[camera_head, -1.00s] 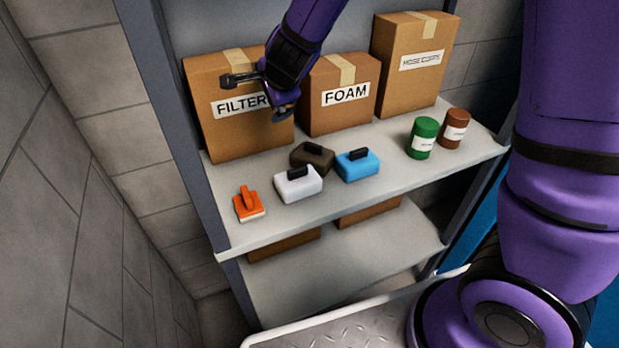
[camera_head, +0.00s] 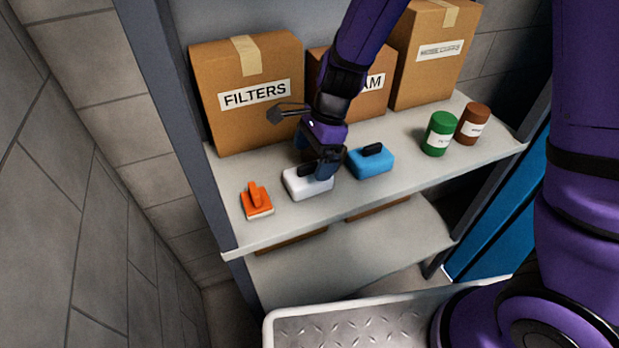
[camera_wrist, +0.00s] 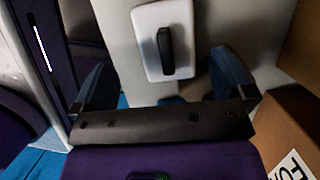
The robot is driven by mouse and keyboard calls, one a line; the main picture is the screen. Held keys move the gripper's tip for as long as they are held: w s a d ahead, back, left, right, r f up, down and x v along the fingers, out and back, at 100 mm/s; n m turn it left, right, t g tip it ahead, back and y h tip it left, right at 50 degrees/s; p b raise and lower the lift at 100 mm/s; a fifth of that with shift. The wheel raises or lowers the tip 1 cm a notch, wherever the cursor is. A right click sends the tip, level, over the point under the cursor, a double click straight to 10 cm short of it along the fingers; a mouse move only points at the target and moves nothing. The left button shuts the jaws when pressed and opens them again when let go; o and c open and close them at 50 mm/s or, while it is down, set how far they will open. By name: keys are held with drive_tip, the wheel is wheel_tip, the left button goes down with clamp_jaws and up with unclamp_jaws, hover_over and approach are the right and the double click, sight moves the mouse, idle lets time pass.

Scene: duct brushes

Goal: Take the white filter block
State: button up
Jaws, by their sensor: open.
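The white filter block (camera_head: 306,187) with a black handle sits on the upper shelf, between an orange-handled tool and a blue block. My gripper (camera_head: 325,172) is over its right rear part in the head view and hides some of it. In the wrist view the white block (camera_wrist: 152,22) lies ahead, with its dark handle upright in the picture. The open fingers of my gripper (camera_wrist: 164,72) stand left and right of the block's near end, with nothing held. I cannot tell the height gap between fingers and block.
The orange tool (camera_head: 256,201) is left of the white block, and the blue block (camera_head: 371,162) is close on its right. A dark brown block behind is mostly hidden by my gripper. Cardboard boxes (camera_head: 246,70) line the back. Green (camera_head: 438,134) and brown (camera_head: 472,124) jars stand right.

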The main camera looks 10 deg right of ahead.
sight(309, 165)
drive_tip(key=shift+w+x, duration=0.2)
drive_tip(key=shift+x, duration=1.3)
drive_tip(key=shift+w+x, duration=0.15)
drive_tip(key=shift+x, duration=1.35)
drive_tip(key=shift+c, duration=0.5)
drive_tip(key=c, duration=0.8)
drive_tip(key=shift+c, duration=0.2)
